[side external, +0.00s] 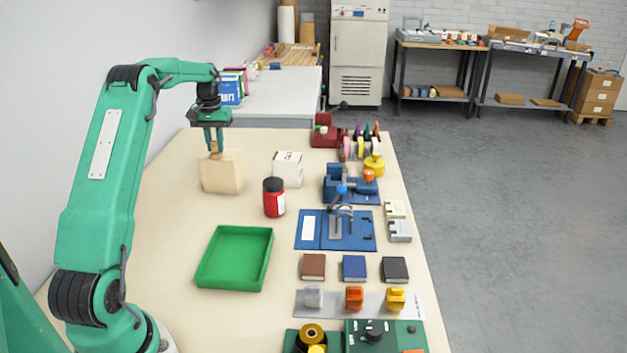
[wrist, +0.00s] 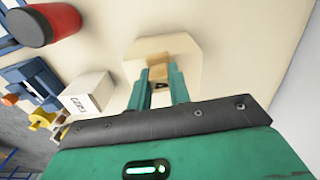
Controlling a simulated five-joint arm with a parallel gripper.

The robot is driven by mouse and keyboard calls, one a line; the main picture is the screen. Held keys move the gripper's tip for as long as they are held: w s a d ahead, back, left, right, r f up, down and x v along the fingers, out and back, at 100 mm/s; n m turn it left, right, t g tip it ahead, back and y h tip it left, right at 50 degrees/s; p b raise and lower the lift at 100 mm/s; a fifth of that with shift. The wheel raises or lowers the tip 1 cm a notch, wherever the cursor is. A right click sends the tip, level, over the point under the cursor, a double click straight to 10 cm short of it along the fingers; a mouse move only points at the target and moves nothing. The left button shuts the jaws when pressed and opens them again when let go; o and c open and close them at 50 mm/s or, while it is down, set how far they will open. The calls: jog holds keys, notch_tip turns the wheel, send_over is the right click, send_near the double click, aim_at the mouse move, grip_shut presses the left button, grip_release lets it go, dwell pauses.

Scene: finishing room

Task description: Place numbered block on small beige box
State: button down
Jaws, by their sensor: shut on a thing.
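My gripper (side external: 214,146) points straight down and is shut on the small wooden numbered block (side external: 214,155). The block shows between the fingers in the wrist view (wrist: 158,73), with a dark mark on its face. The small beige box (side external: 223,175) stands on the table directly under my gripper. In the wrist view the box (wrist: 186,48) lies behind the block, its top around it. The block is at the level of the box top. I cannot tell whether it touches it or hangs just above.
A white box (side external: 287,170) and a red jar with a black lid (side external: 273,198) stand to the right of the beige box. An empty green tray (side external: 236,258) lies nearer the front. Blue fixtures (side external: 349,185) line the right side. The table left of the tray is clear.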

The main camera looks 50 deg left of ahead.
aim_at(215, 141)
jog(key=shift+f, duration=0.25)
jog(key=c, duration=1.3)
grip_release()
jog(key=shift+r, duration=0.15)
notch_tip(215, 141, up, 12)
